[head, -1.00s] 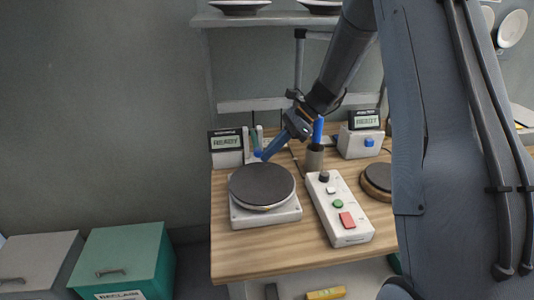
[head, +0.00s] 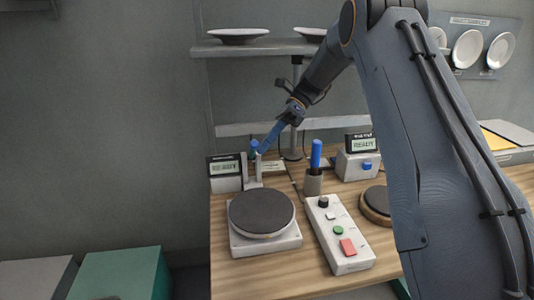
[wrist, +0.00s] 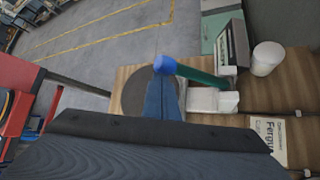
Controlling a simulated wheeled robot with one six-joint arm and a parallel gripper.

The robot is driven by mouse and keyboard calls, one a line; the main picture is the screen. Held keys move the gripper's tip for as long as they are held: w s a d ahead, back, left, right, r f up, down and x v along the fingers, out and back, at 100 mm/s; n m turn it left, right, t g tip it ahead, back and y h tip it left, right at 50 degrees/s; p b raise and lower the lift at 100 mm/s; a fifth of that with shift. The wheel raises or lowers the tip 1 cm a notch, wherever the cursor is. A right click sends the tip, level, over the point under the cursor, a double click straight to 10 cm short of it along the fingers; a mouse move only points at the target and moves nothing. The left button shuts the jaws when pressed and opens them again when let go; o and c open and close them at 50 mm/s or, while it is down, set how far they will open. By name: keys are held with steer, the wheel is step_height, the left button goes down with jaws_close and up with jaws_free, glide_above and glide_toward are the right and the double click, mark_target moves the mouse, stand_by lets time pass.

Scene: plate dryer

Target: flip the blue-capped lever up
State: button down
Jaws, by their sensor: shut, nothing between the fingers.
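The lever's blue cap (head: 254,146) stands at the top of its dark green stem, above a white bracket (head: 259,170) at the back left of the bench. The lever looks about upright in the head view. In the wrist view the blue cap (wrist: 165,63) and the green stem (wrist: 200,77) run out from the white base (wrist: 215,99). My gripper (head: 263,150) is shut and empty, with its blue fingers (wrist: 161,98) right beside the cap. I cannot tell whether they touch it.
A round dark hot plate (head: 262,212) stands in front of the lever. A shelf (head: 260,47) hangs above.

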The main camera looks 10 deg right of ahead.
steer(key=shift+w+r, duration=0.25)
steer(key=shift+w, duration=0.15)
stand_by(0.4)
steer(key=w+d+b, duration=0.6)
steer(key=d, duration=0.5)
steer(key=shift+w+r+b, duration=0.3)
steer(key=shift+w+r, duration=0.1)
steer(key=shift+s, duration=0.1)
